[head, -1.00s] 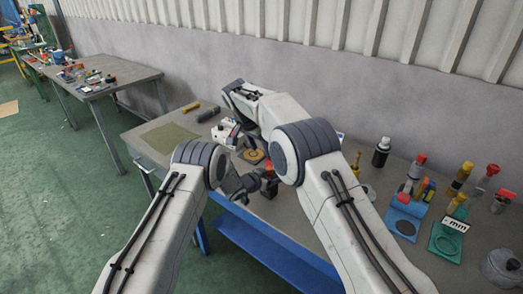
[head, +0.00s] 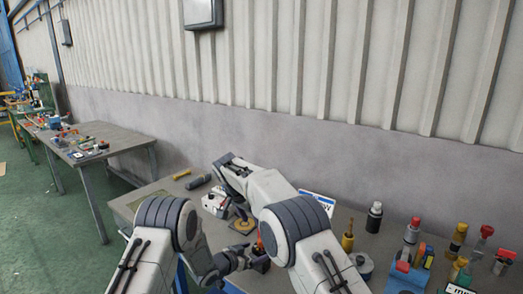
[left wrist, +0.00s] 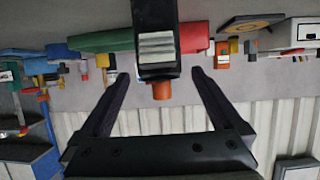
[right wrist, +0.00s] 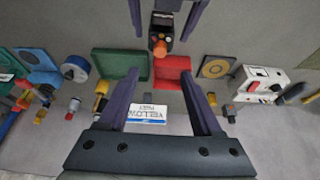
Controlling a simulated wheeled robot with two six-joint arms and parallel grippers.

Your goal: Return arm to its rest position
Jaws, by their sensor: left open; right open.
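My left gripper (head: 232,262) is low over the front of the near table, with its arm bent. In the left wrist view (left wrist: 162,90) its fingers are open on either side of a black block with an orange end (left wrist: 160,55); contact is not clear. The black block also shows in the right wrist view (right wrist: 160,30), between the left gripper's fingers.
Green (right wrist: 120,64) and red (right wrist: 172,72) trays, a tan pad with a ring (right wrist: 215,67) and a white box (right wrist: 262,84) are near the grippers. Bottles and tools crowd the table's right side (head: 410,240). A corrugated wall (head: 330,60) stands behind. Another table (head: 125,137) is at left.

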